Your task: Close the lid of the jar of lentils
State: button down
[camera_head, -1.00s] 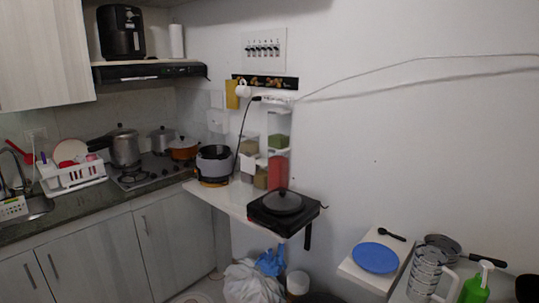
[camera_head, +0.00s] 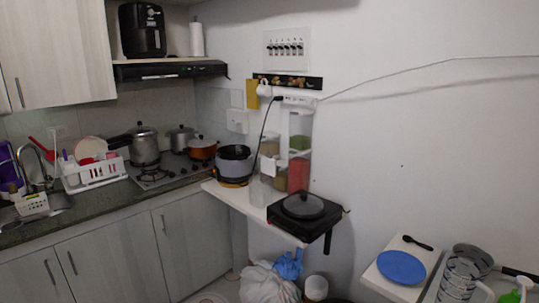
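A group of clear dispensers stands against the wall on the white shelf (camera_head: 238,209). One tall dispenser (camera_head: 301,122) has a clear upper part. Lower containers hold red contents (camera_head: 298,175), green contents (camera_head: 300,143) and brownish contents (camera_head: 270,148). They are small in the picture, so I cannot tell which one is the jar of lentils, or whether its lid is open or shut. My gripper is not in view.
A side table holds a blue plate (camera_head: 401,267). White bags (camera_head: 268,282) lie on the floor below.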

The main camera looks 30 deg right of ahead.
aim_at(268, 164)
jog(key=i, duration=0.85)
jog(key=z, duration=0.05)
